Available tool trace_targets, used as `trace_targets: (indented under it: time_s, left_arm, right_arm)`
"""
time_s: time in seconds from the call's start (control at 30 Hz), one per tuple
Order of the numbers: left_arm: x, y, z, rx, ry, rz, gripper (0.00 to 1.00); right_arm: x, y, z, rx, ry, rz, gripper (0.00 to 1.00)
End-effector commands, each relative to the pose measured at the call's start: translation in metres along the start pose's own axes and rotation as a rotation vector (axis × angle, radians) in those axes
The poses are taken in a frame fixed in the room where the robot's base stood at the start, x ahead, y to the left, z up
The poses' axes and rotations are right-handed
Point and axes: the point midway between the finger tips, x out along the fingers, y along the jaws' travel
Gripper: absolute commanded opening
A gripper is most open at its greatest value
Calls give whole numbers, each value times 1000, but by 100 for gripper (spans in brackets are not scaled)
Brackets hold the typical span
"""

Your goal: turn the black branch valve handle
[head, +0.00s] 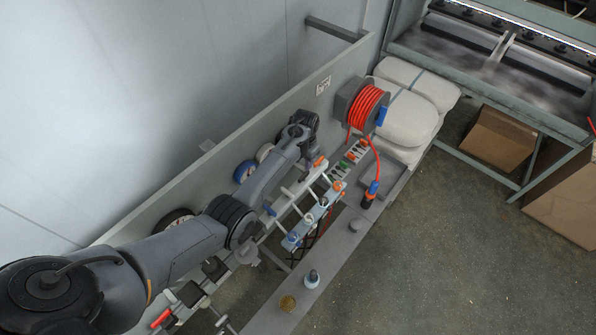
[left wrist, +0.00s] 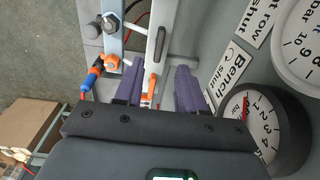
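My left gripper (left wrist: 159,76) is open in the left wrist view, its two purple fingers apart with nothing held between them. In the head view my left gripper (head: 304,122) is by the wall panel, above the pipe rack, and its fingertips are not clear. An orange lever (left wrist: 151,84) shows in the gap between the fingers; I cannot tell whether it touches them. A dark elongated piece (left wrist: 160,42) lies on the white pipe just beyond the fingertips. It may be the black branch valve handle, but I cannot tell for sure. My right gripper is not in view.
Pressure gauges (left wrist: 262,125) stand close on the right in the left wrist view. A reel of orange hose (head: 367,107) and white sacks (head: 405,100) are beyond the rack.

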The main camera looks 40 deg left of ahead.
Motion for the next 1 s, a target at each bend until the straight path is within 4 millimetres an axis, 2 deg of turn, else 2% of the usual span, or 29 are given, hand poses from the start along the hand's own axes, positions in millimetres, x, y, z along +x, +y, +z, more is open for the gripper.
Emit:
trace_targets:
  time_s: [0.17, 0.37, 0.53, 1.0]
  left_arm:
    - [-9, 0, -11, -1, -15, 26, 39]
    - [2, 1, -12, -1, -17, 30, 39]
    - [22, 2, -11, -1, -18, 30, 39]
    - [83, 3, -10, -1, -17, 30, 39]
  right_arm:
    - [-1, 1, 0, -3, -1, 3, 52]
    - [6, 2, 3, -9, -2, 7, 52]
    - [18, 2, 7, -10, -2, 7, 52]
    - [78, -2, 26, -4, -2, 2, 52]
